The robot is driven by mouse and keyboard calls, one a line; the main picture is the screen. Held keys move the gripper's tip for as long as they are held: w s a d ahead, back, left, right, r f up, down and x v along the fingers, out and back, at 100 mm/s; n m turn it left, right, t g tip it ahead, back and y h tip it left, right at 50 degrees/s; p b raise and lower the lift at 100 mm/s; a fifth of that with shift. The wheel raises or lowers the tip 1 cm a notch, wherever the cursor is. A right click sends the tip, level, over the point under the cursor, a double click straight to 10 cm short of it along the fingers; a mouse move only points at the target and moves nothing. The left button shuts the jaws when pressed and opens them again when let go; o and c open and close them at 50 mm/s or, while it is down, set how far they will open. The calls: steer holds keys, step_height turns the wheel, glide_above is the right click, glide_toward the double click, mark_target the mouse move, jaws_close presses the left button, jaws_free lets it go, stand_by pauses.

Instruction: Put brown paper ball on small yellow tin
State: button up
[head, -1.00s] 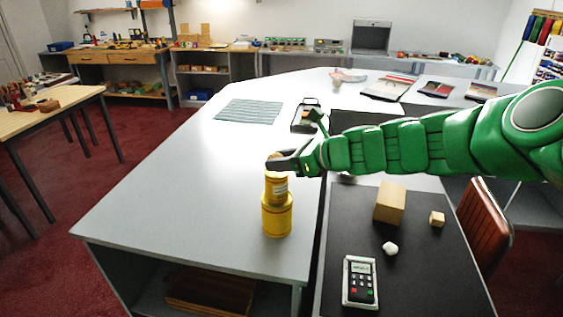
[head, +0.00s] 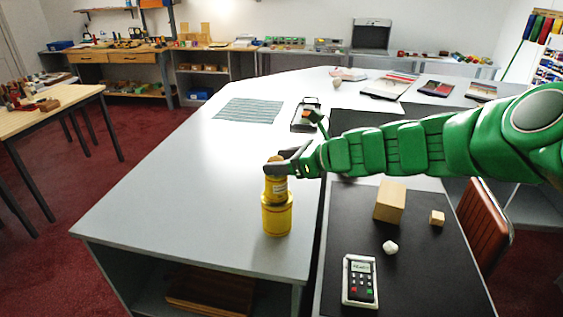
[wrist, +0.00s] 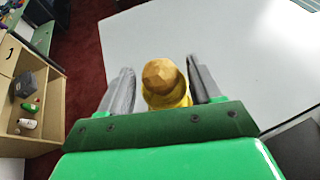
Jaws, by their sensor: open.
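The brown paper ball (wrist: 163,76) is a faceted tan ball. In the wrist view it sits over the small yellow tin (wrist: 172,101), between my two fingers, with gaps on both sides. In the head view the small yellow tin (head: 276,190) stands upright on a wider yellow tin (head: 277,217) on the grey counter. The ball shows only partly there, behind my finger. My gripper (head: 276,168) is open around the ball at the top of the stack; it also shows in the wrist view (wrist: 160,85). The contact between ball and tin is mostly hidden.
A dark mat (head: 415,265) at right holds a card reader (head: 360,281), a white crumpled ball (head: 390,247), a large wooden block (head: 390,202) and a small one (head: 437,218). A striped cloth (head: 248,110) lies further back. The counter left of the tins is clear.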

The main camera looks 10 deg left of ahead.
steer(key=v, duration=1.2)
